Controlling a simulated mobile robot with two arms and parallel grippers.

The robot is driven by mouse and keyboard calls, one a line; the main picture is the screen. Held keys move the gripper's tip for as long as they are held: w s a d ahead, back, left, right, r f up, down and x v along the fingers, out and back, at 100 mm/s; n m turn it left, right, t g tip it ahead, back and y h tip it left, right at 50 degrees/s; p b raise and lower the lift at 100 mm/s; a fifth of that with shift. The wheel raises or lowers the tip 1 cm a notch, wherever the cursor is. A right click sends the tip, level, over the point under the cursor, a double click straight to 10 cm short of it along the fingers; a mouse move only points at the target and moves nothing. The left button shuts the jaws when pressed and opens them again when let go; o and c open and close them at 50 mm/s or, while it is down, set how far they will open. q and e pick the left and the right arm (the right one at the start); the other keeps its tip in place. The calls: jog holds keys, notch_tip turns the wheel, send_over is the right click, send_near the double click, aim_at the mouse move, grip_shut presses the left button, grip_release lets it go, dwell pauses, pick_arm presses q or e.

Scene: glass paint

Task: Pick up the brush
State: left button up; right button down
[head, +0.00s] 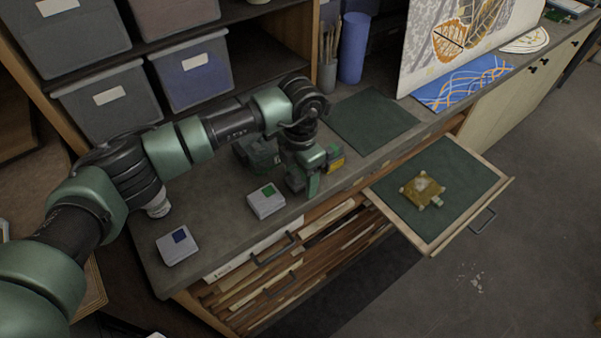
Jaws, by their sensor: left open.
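Several thin brushes (331,38) stand upright in a grey cup (327,76) at the back of the counter, beside a tall blue cylinder. I cannot tell them apart at this size. My left gripper (307,184) points down over the counter's front part, in front of and below the cup in the picture. It is open and apart from the brushes. I see nothing held in it, though its own body partly hides the space between its fingers. My right gripper is out of view.
The blue cylinder (354,48) stands right of the cup. Two small white boxes, with a green patch (267,204) and a blue patch (178,249), lie on the counter (215,205). An open drawer (467,230) holds a turtle-shaped piece (421,190). A dark green mat (373,121) is clear.

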pick_arm(q)
jog(key=shift+f, duration=0.1)
grip_shut()
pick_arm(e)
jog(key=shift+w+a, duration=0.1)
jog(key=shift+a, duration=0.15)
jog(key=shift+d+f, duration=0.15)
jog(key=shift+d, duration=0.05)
